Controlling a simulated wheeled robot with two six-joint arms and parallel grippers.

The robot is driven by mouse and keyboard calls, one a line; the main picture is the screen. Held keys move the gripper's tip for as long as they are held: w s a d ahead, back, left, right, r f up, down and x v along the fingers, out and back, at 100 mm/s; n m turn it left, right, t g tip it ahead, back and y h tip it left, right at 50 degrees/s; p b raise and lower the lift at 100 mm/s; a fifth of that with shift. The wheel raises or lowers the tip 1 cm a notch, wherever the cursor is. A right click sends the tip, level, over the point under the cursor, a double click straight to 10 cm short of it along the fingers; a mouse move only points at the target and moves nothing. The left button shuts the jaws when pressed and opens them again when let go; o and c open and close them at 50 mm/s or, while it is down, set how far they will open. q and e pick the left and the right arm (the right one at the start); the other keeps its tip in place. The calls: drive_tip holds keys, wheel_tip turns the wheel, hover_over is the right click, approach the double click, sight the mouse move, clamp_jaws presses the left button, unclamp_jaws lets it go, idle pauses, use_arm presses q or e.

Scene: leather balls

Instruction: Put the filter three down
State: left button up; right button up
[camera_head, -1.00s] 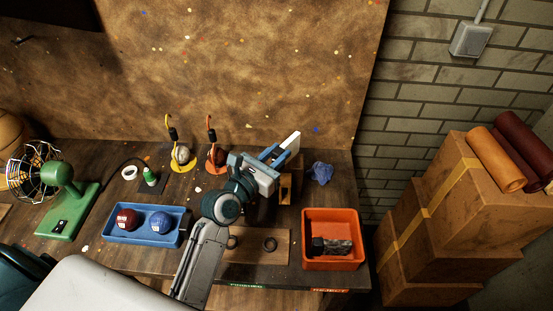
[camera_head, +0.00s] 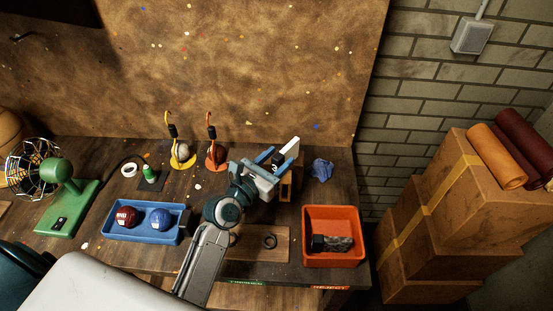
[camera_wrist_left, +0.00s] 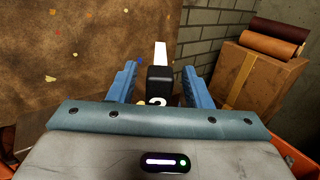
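My left gripper (camera_head: 273,162) reaches over the right part of the bench, at the wooden stand (camera_head: 286,189). In the left wrist view its blue fingers (camera_wrist_left: 159,72) are spread, with a gap on each side of a black block (camera_wrist_left: 159,86). The block has a white strip (camera_wrist_left: 160,53) above it and a pale, partly hidden digit that I cannot read surely. I take it for filter three. In the head view its white end (camera_head: 292,147) shows beyond the fingers. Its lower part and whatever supports it are hidden. My right gripper is not in view.
A blue tray (camera_head: 146,238) holds two balls. An orange bin (camera_head: 331,215), a blue cloth (camera_head: 321,169) and a green-based fan (camera_head: 67,209) are nearby.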

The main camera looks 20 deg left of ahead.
use_arm(q)
drive_tip(key=shift+s+r, duration=0.15)
drive_tip(key=shift+r, duration=0.3)
drive_tip(key=b+v, duration=0.1)
drive_tip(key=v, duration=1.1)
drive_tip(key=shift+f, duration=0.1)
